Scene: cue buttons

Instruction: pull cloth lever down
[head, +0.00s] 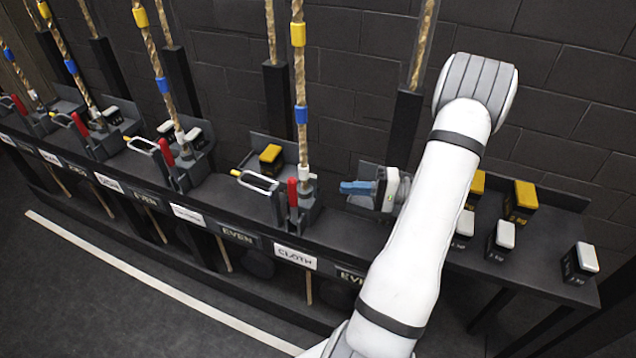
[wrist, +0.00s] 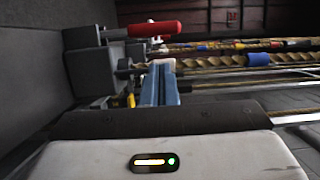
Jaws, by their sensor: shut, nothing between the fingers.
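The cloth lever has a red handle (head: 292,192) standing upright on a grey rope-lock body (head: 307,215), above the white CLOTH label (head: 296,257). A silver loop (head: 255,181) sticks out to its left. My gripper (head: 343,187) is to the right of this lever, its blue fingers together and pointing left toward it, apart from the red handle. In the wrist view my blue fingers (wrist: 160,84) are shut and empty. A red handle (wrist: 154,29) on a grey body (wrist: 90,62) lies beyond the fingertips there.
A twisted rope (head: 302,80) with yellow and blue bands rises through the lock. More rope locks (head: 185,165) line the rail to the left. Several small weights (head: 502,240) stand on the shelf at right. A dark post (head: 404,125) rises behind my gripper.

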